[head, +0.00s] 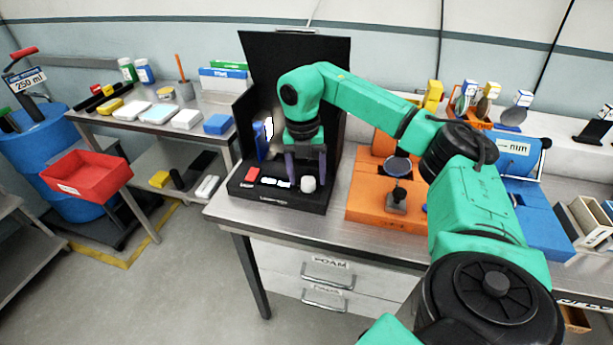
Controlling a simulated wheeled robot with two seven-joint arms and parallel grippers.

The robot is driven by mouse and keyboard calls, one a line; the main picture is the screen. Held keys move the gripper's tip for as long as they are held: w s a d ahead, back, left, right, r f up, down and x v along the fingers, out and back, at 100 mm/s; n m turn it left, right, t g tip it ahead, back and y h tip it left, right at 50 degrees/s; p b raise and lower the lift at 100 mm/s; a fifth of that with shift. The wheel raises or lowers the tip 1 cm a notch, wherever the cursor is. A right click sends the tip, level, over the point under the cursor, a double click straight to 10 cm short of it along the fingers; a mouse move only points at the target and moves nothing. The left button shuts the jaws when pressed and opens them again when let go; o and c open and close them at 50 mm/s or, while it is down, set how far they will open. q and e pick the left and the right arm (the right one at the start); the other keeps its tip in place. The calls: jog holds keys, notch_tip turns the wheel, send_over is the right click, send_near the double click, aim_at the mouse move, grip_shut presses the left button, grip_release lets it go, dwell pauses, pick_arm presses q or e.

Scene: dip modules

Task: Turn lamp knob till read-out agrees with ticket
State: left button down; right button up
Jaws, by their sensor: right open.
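A black lamp unit (285,204) with tall dark panels behind it stands at the left end of the metal bench. Its front top carries a white round knob (309,184), a red block or button (252,174) and small white read-out patches (276,182), too small to read. My right gripper (306,168) points down just above the knob, its fingers apart. I cannot tell whether a finger touches the knob. A blue item with a bright white face (267,133) stands at the unit's left side. I cannot pick out the ticket. My left gripper is out of view.
An orange module (372,206) stands close to the right of the lamp unit, under my forearm. A blue module (540,226) is further right. A side table (205,97) with blocks and a red bin (85,175) are at left.

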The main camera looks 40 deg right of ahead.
jog(key=shift+s+f, duration=0.15)
jog(key=shift+s, duration=0.1)
jog(key=shift+c, duration=1.2)
grip_shut()
jog(key=shift+n+p, duration=0.5)
jog(key=shift+n, duration=0.8)
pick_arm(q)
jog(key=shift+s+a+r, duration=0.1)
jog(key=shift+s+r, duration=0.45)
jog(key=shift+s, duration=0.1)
